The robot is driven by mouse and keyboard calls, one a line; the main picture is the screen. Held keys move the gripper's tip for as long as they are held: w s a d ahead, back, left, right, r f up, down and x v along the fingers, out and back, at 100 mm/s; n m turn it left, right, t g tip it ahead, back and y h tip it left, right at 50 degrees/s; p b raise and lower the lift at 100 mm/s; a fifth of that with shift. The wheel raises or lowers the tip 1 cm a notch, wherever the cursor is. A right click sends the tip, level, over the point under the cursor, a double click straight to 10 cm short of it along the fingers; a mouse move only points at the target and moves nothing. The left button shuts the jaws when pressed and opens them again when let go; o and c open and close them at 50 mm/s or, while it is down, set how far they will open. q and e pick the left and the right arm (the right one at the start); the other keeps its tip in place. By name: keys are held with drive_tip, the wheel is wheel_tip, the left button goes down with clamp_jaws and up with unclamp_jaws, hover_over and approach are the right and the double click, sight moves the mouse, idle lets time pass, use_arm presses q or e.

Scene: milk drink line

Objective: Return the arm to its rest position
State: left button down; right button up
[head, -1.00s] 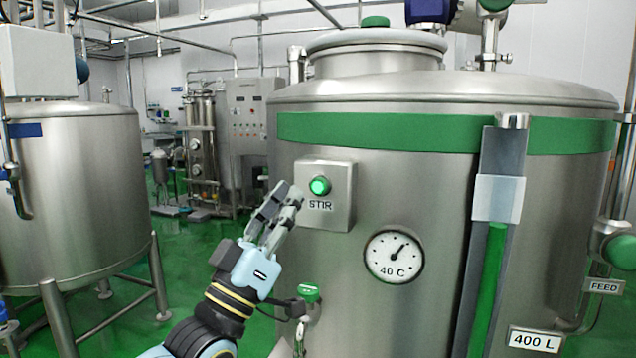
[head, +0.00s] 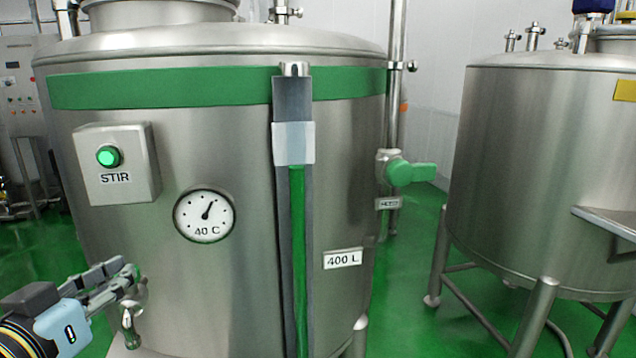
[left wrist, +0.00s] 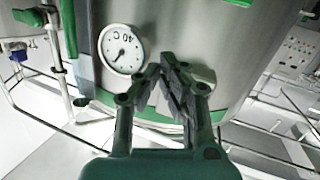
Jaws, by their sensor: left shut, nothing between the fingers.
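My left gripper (head: 130,275) is at the lower left of the head view, shut and empty. It is in front of the lower part of the steel tank (head: 230,130), below the STIR box (head: 116,165) with its lit green button (head: 108,156). Its fingers overlap the small tap (head: 130,318) in the picture; I cannot tell whether they touch. In the left wrist view the closed fingers (left wrist: 172,65) point at the tank wall, beside the dial (left wrist: 122,48). My right gripper is not in view.
The round 40 C dial (head: 204,215) and a green level gauge (head: 298,240) are on the tank front. A green valve handle (head: 410,172) sticks out at its right side. A second steel tank (head: 540,160) stands on legs at right. Green floor (head: 410,290) lies between the tanks.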

use_arm(q)
drive_tip(key=s+f+m+g+y, duration=0.1)
drive_tip(key=s+f+g, duration=0.5)
drive_tip(key=s, duration=0.5)
drive_tip(key=s+f+m+g+y, duration=0.1)
drive_tip(key=s+f+g, duration=0.3)
drive_tip(key=s+g, duration=0.55)
drive_tip(key=s+a+f+b, duration=0.1)
drive_tip(key=f+b, duration=0.3)
drive_tip(key=f, duration=0.9)
drive_tip(key=s+a+f+t+b, duration=0.1)
drive_tip(key=s+f+b, duration=0.15)
drive_tip(key=f, duration=1.05)
drive_tip(key=s+a+f+b, duration=0.1)
drive_tip(key=f+b, duration=0.3)
drive_tip(key=f, duration=0.9)
drive_tip(key=s+f+b, duration=0.4)
drive_tip(key=s+f, duration=0.5)
drive_tip(key=f, duration=0.2)
drive_tip(key=s+a+f+g+b, duration=0.1)
drive_tip(key=s+f+b, duration=0.3)
drive_tip(key=s+f, duration=0.5)
wheel_tip(320, 180, down, 2)
drive_tip(key=shift+a+f+n, duration=0.15)
drive_tip(key=shift+f+n, duration=0.1)
drive_tip(key=shift+n, duration=0.15)
